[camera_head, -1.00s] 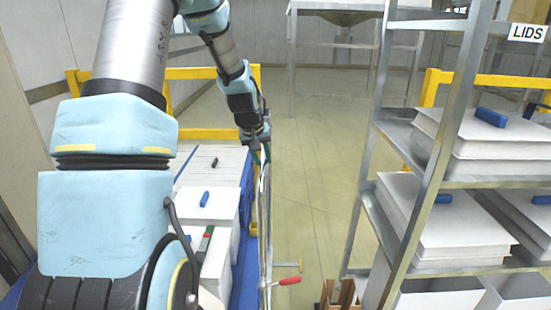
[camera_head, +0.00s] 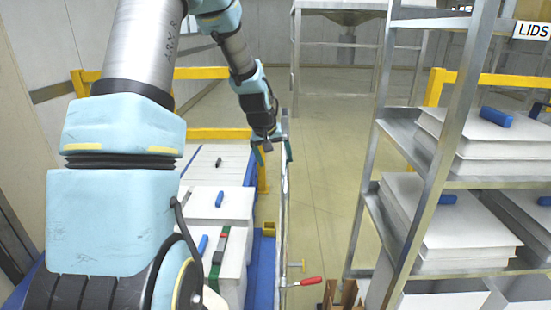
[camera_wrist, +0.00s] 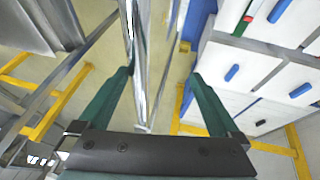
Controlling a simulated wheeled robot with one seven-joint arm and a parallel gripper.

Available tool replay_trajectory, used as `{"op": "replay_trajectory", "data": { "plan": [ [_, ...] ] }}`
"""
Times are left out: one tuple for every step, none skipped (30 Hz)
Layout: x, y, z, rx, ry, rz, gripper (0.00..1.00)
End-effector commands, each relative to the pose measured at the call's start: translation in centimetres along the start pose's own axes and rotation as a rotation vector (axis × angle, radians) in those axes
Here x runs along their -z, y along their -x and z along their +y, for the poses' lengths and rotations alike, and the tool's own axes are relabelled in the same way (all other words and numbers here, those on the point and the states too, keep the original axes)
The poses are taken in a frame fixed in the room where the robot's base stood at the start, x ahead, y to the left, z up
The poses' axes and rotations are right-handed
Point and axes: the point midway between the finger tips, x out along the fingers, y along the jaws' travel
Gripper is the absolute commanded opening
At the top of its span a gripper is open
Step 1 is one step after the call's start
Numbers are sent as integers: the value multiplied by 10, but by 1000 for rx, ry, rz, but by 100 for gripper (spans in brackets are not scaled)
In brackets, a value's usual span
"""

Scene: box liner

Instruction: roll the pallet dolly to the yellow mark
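In the wrist view the fingers (camera_wrist: 162,74) straddle a thin upright metal rail (camera_wrist: 140,75), which lies closer to the left finger. The rail (camera_head: 283,215) runs along the right side of a blue base (camera_head: 262,275) that carries white boxes (camera_head: 222,203). I take base and rail to be the pallet dolly, but its wheels are hidden. I cannot make out a yellow floor mark.
A metal rack (camera_head: 435,180) with white lids stands at the right, under a LIDS sign (camera_head: 532,31). A red-handled lever (camera_head: 308,281) sticks out beside the rail. Yellow barriers (camera_head: 210,133) stand behind the boxes.

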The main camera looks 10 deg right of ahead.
Motion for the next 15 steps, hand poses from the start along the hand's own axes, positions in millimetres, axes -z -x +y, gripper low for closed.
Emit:
{"op": "replay_trajectory", "data": {
  "plan": [
    [3, 2, -11, 12, 12, 5, 62],
    [3, 2, -11, 13, 12, 5, 62],
    [3, 2, -11, 13, 12, 6, 62],
    [4, 2, -11, 13, 12, 6, 62],
    [4, 2, -11, 13, 12, 6, 62],
    [4, 2, -11, 13, 12, 6, 62],
    [4, 2, -11, 13, 12, 7, 62],
    [4, 2, -11, 13, 12, 7, 62],
    [4, 1, -11, 12, 12, 7, 62],
    [4, 1, -11, 12, 12, 7, 62],
    [4, 1, -10, 12, 12, 7, 62],
    [4, 1, -10, 12, 12, 6, 62],
    [3, 1, -10, 11, 11, 6, 62],
    [3, 1, -10, 11, 11, 6, 62],
    [3, 1, -9, 10, 10, 5, 62]
  ]
}}
